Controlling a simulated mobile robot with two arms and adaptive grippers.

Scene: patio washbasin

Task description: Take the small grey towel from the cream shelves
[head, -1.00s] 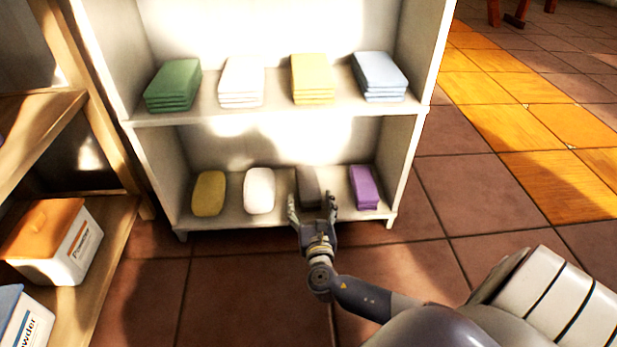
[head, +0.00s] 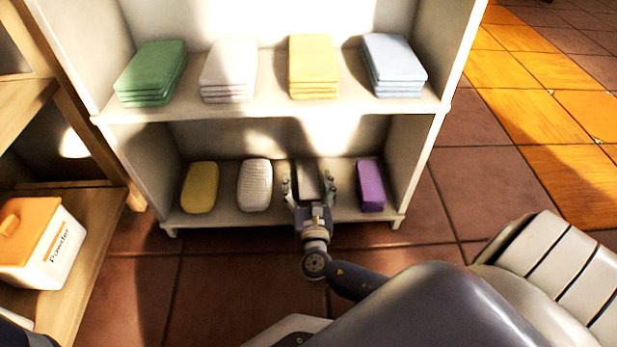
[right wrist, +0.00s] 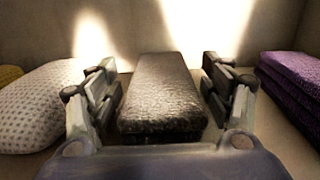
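The small grey towel (head: 307,178) lies on the lower board of the cream shelves (head: 428,108), between a white item and a purple towel. In the right wrist view the grey towel (right wrist: 162,92) is a dark, textured block in the middle. My right gripper (head: 309,184) is open, with one finger on each side of the towel. In the right wrist view a gap shows between the towel and each finger of the gripper (right wrist: 162,95). The towel's near end is partly hidden by the gripper in the head view. My left gripper is not in view.
A white patterned item (head: 254,185) is left of my right gripper and a purple towel (head: 370,186) is right of it, both close. A yellow item (head: 200,187) lies farther left. Folded towels fill the upper board. A wooden rack (head: 85,225) holds a powder box (head: 42,243).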

